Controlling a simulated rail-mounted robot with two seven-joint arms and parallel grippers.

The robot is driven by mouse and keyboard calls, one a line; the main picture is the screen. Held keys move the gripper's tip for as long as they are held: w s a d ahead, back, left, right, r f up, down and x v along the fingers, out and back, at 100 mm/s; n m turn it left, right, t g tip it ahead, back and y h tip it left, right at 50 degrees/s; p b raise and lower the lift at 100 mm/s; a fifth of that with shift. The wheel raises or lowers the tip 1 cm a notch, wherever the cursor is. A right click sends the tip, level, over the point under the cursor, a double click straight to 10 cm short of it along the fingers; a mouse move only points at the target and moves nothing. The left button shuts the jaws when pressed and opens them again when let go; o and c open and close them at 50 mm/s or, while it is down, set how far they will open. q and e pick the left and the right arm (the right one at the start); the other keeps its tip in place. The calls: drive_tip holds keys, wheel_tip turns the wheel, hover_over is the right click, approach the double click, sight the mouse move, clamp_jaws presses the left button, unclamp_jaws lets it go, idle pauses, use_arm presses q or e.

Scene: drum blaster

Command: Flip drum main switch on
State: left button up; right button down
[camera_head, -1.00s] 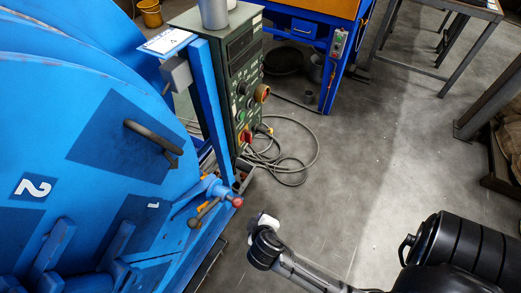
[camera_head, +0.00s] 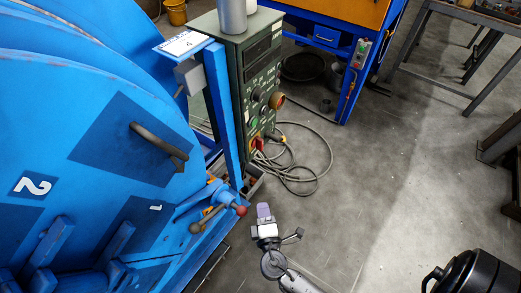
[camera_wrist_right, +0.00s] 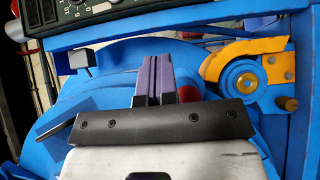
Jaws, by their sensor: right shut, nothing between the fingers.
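The drum's dark green control cabinet (camera_head: 232,75) stands beside the blue drum machine (camera_head: 60,120). Its front panel has dials, buttons and a red rotary switch on a yellow plate (camera_head: 257,143) low down, which looks like the main switch. My right gripper (camera_head: 264,211) is below and in front of this switch, apart from it, over the floor. In the right wrist view its purple fingers (camera_wrist_right: 153,78) are together and empty. Part of the dark panel (camera_wrist_right: 95,14) shows there at the top left; the red switch is not seen. My left gripper is not in view.
A lever with a red ball knob (camera_head: 241,211) sticks out from the machine just left of my right gripper. A blue post (camera_head: 222,110) stands beside the cabinet. Cables (camera_head: 305,180) lie coiled on the floor. Open floor extends to the right.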

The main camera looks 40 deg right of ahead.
drive_tip(key=shift+w+d, duration=0.15)
drive_tip(key=b, duration=0.3)
approach(258, 142)
drive_tip(key=w, duration=0.5)
drive_tip(key=d+b, duration=0.1)
drive_tip(key=d, duration=0.2)
drive_tip(key=shift+f, duration=0.15)
drive_tip(key=shift+w+d, duration=0.15)
drive_tip(key=shift+w, duration=0.05)
